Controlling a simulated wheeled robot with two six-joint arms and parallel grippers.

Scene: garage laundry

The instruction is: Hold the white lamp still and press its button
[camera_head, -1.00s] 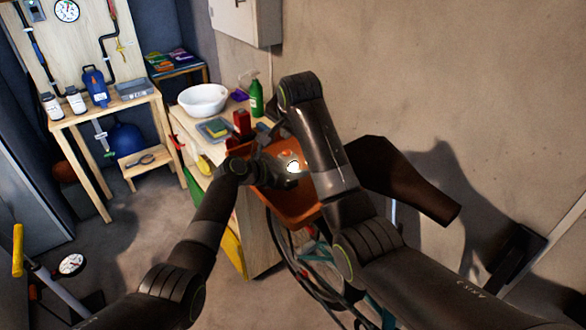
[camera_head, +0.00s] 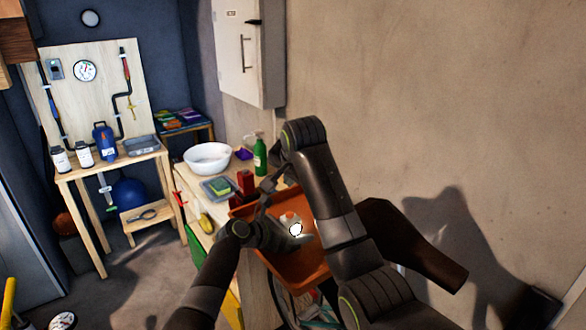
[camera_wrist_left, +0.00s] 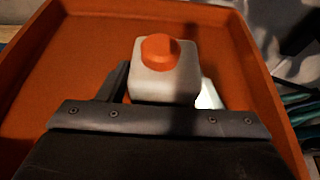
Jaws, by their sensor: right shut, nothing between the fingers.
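The white lamp (camera_wrist_left: 165,80) is a small white block with an orange button (camera_wrist_left: 160,50) on top. It stands upright in the orange tray (camera_wrist_left: 60,60). In the head view the lamp (camera_head: 295,229) shows as a bright spot beside my left gripper (camera_head: 290,238). In the left wrist view the fingers of my left gripper (camera_wrist_left: 163,90) flank the lamp closely on both sides and look shut on it; their tips are partly hidden. My right gripper (camera_head: 268,188) is shut and empty, above the tray's far side and apart from the button.
A wall cabinet (camera_head: 240,55) hangs above. A bare wall closes the right side.

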